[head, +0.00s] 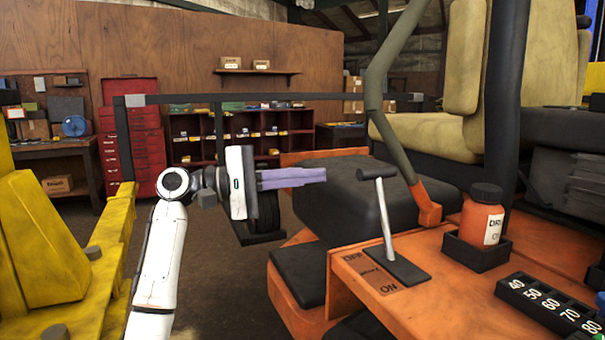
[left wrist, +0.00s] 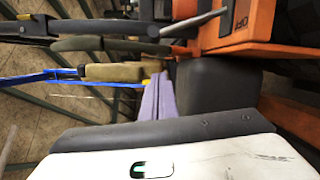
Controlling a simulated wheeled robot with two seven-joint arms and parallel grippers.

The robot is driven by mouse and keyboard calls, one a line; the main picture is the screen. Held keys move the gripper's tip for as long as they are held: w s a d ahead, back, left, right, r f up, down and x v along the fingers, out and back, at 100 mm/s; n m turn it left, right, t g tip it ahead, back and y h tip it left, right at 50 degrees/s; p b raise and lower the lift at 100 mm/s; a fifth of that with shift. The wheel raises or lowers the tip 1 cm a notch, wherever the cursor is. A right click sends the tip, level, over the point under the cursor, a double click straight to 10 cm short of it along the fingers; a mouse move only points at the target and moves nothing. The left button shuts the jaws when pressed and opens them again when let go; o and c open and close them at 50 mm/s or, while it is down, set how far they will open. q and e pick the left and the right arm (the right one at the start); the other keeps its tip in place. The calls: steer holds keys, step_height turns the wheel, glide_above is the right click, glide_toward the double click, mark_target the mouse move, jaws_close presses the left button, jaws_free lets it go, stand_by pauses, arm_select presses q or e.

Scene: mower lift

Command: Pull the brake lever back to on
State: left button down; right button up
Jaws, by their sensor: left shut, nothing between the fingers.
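The brake lever (head: 385,215) is a grey rod with a dark T-shaped handle (head: 375,173). It rises from a dark slot plate (head: 396,266) on the orange console and leans slightly left, toward the OFF side. My left gripper (head: 325,175) has purple fingers, shut and empty, pointing right. In the picture its tips are left of the handle, with a gap between. The fingers also show in the left wrist view (left wrist: 160,98). My right gripper is not in view.
An orange bottle (head: 481,215) sits in a dark holder right of the lever. An olive-grey bar (head: 392,90) rises behind the lever. A tan seat (head: 425,130) is behind. Yellow lift parts (head: 40,250) stand at left. Numbered marks (head: 550,305) lie at front right.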

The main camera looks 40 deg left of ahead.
arm_select(q)
steer(key=w+d+r+p, duration=0.1)
steer(key=w+d, duration=0.2)
steer(key=d, duration=0.4)
steer(key=shift+w+d+p, duration=0.15)
steer(key=shift+w+p, duration=0.05)
steer(key=shift+p, duration=0.1)
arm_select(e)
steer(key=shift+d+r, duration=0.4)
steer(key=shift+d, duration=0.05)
